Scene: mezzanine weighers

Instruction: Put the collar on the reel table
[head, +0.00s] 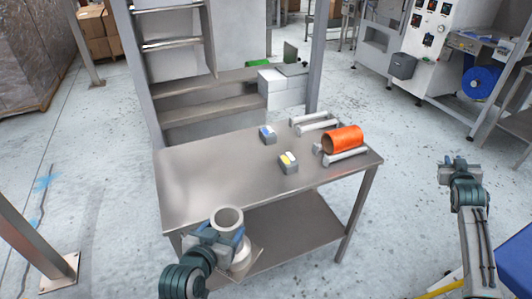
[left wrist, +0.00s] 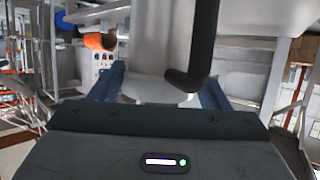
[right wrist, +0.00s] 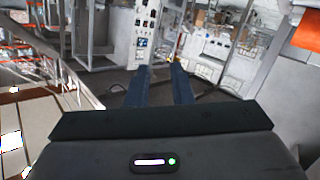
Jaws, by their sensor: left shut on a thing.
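A pale grey, hollow cylinder, which I take to be the collar (head: 227,217), is held upright in my left gripper (head: 229,238). Its round opening faces up, near the front left edge of the steel table (head: 205,170). In the left wrist view the collar (left wrist: 150,65) fills the space between the fingers, with a black bent handle in front of it. I cannot tell if the table is the reel table. My right gripper (head: 446,172) is right of the table, away from it; its fingers (right wrist: 160,85) stand apart and empty.
An orange roll (head: 342,140) lies on grey rollers at the table's right end. Two small grey blocks, one with a blue top (head: 268,134) and one with a yellow top (head: 288,163), stand mid-table. The table's left half is clear. A shelf unit (head: 190,88) stands behind.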

